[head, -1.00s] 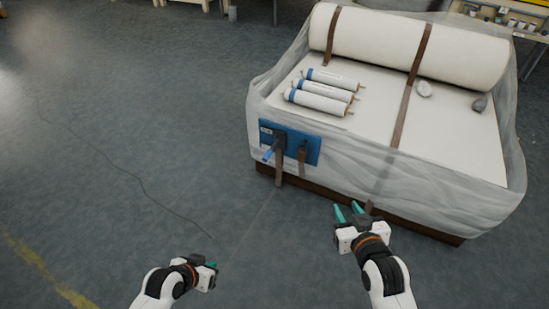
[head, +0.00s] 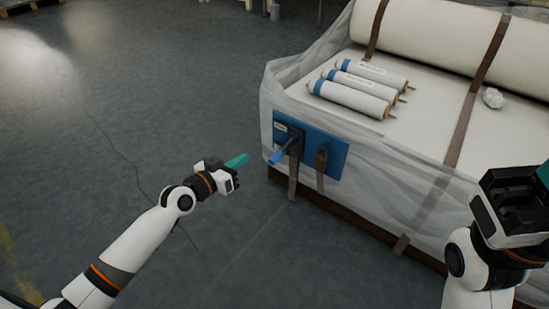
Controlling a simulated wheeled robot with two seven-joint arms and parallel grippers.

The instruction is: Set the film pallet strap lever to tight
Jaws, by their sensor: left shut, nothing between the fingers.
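The strap lever (head: 281,152) has a blue handle that sticks out down and to the left from a dark ratchet on a blue panel (head: 326,152). The panel is on the near left face of the film-wrapped pallet (head: 350,192). A brown strap (head: 292,179) hangs below the ratchet. My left gripper (head: 238,161) is shut and empty, its teal fingers pointing right, to the left of the lever and apart from it. My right gripper (head: 541,178) is at the right edge, partly cut off; whether its fingers are open is unclear.
Several white rolls with blue ends (head: 354,91) lie on the pallet top. A large strapped wadding roll (head: 430,38) lies behind them. A white crumpled lump (head: 493,97) lies on the right.

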